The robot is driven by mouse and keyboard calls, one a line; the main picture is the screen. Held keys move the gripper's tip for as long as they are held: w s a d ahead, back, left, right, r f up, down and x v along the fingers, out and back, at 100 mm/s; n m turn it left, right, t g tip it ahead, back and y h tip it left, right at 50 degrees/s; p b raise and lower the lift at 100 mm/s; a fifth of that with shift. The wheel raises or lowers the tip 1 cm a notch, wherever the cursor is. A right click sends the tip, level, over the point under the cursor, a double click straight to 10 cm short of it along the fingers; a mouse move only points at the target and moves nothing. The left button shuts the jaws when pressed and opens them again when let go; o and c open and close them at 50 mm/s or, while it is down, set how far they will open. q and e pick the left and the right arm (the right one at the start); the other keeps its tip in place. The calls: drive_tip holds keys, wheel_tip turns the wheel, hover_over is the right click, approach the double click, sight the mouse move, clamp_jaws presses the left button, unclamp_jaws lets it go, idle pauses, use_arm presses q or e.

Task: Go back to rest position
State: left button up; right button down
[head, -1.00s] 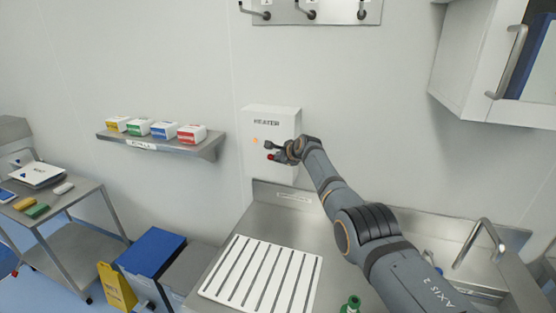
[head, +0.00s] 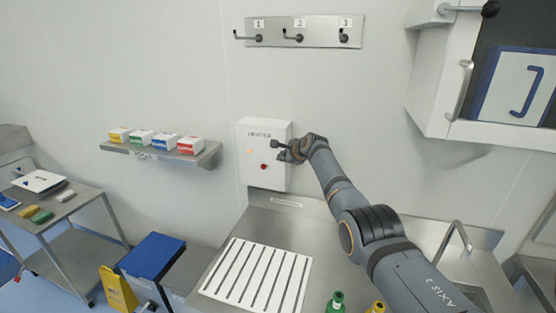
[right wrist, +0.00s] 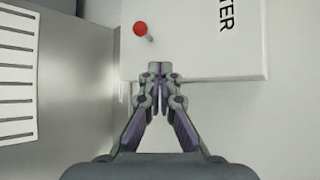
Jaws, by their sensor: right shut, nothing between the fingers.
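My right gripper (head: 279,150) is shut and empty in front of the white heater box (head: 252,178) on the wall. The box has an orange light and a red knob or lever (head: 264,166). In the right wrist view, the shut fingertips (right wrist: 160,72) point at the box's white face (right wrist: 190,40), beside the red knob (right wrist: 140,29) and apart from it as far as I can tell. My right arm reaches in from the lower right. My left gripper is not in view.
A steel counter holds a white slotted board (head: 258,275), with a green bottle (head: 336,302) near the front edge. A wall shelf (head: 205,158) with several small boxes is at left. A hook rail (head: 270,40) hangs above. A white cabinet (head: 432,105) juts out at upper right.

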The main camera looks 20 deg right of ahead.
drive_tip(key=s+f+n+g, duration=0.2)
drive_tip(key=s+f+n, duration=0.4)
drive_tip(key=f, duration=0.8)
drive_tip(key=s+f+n+g+h, duration=0.1)
drive_tip(key=s+f+n, duration=0.2)
drive_tip(key=s+f, duration=0.45)
drive_tip(key=s+f+n+g+h, duration=0.1)
drive_tip(key=s+f+n, duration=0.35)
drive_tip(key=s, duration=0.55)
drive_tip(key=s+a+r+n+g+h, duration=0.2)
drive_tip(key=s+n, duration=0.7)
drive_tip(key=s, duration=2.2)
drive_tip(key=s+d+f+g+b, duration=0.2)
drive_tip(key=f+b, duration=0.2)
drive_tip(key=f, duration=1.6)
drive_tip(key=s+d+f+g+b, duration=0.15)
drive_tip(key=f+b, duration=0.35)
drive_tip(key=f, duration=1.4)
use_arm(q)
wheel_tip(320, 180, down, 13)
drive_tip(key=b, duration=0.4)
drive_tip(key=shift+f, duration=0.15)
use_arm(e)
drive_tip(key=s+d+f, duration=0.1)
drive_tip(key=s+f, duration=1.6)
drive_tip(key=shift+s+d+f+m+y, duration=0.15)
drive_tip(key=shift+s+f+m+y, duration=0.15)
drive_tip(key=shift+m, duration=0.15)
